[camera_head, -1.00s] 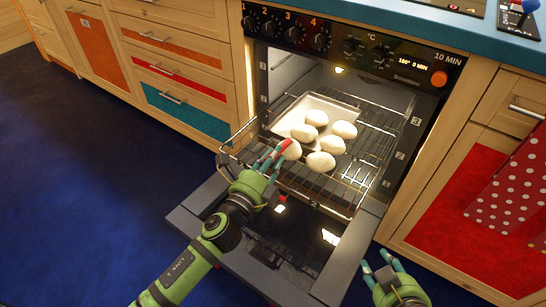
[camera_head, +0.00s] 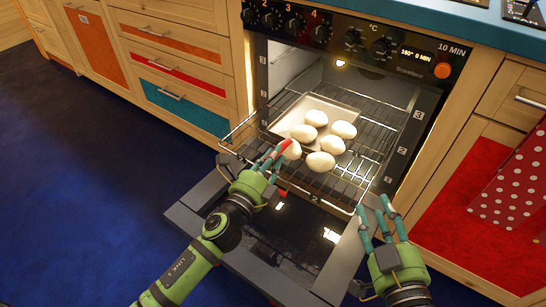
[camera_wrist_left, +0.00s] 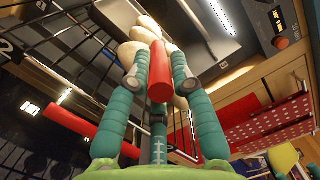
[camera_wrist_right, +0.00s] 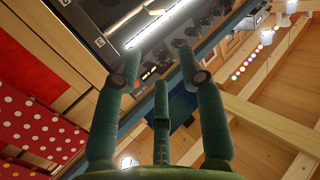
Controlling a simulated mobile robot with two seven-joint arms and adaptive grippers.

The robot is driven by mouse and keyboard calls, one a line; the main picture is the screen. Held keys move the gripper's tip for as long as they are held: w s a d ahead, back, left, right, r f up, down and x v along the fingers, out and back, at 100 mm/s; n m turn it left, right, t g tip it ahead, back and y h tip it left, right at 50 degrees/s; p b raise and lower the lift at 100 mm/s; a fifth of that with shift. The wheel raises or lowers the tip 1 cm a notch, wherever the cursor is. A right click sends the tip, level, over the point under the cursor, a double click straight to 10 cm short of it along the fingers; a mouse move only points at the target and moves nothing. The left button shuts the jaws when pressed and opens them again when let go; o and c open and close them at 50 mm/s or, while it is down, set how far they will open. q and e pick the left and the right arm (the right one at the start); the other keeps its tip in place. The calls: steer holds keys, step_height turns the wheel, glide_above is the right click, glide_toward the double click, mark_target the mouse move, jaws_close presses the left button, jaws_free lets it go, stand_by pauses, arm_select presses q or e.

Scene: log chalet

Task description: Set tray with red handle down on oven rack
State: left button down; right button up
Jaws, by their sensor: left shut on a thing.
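The pale tray (camera_head: 322,104) carries several white, rounded dough pieces (camera_head: 322,161) and lies level over the wire oven rack (camera_head: 371,141). I cannot tell whether its underside touches the wires. My left gripper (camera_head: 273,160) is shut on the tray's red handle (camera_head: 287,147) at the near left side. In the left wrist view the red handle (camera_wrist_left: 160,72) sits between the fingers, with the dough pieces beyond. My right gripper (camera_head: 376,214) is open and empty, in front of the rack's near right corner. The right wrist view shows nothing between its fingers (camera_wrist_right: 160,75).
The oven door (camera_head: 190,222) is folded down below the partly pulled-out rack. The control panel (camera_head: 375,45) is above. A red polka-dot cloth (camera_head: 515,185) hangs at the right. Drawers (camera_head: 180,75) line the left, with blue floor clear before them.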

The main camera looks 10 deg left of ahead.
arm_select(q)
steer(key=shift+f+b, duration=0.45)
steer(key=shift+b, duration=0.05)
steer(key=shift+f+b, duration=0.7)
steer(key=shift+f, duration=0.1)
arm_select(e)
steer(key=s+a+r+n+t+y, duration=0.1)
steer(key=s+r+t+y, duration=0.2)
steer(key=r, duration=0.3)
steer(key=s+a+r+n+t+y, duration=0.1)
steer(key=s+a+r+t+y, duration=0.1)
steer(key=r, duration=0.5)
steer(key=shift+s+r+t+y, duration=0.35)
steer(key=shift+t+y, duration=0.25)
steer(key=shift+t, duration=0.6)
arm_select(q)
steer(key=shift+s+f+b, duration=0.1)
steer(key=shift+f+b, duration=0.65)
steer(key=shift+f, duration=0.3)
arm_select(e)
steer(key=shift+s+f, duration=0.1)
steer(key=shift+f, duration=0.6)
arm_select(q)
steer(key=c, duration=1)
jaws_free()
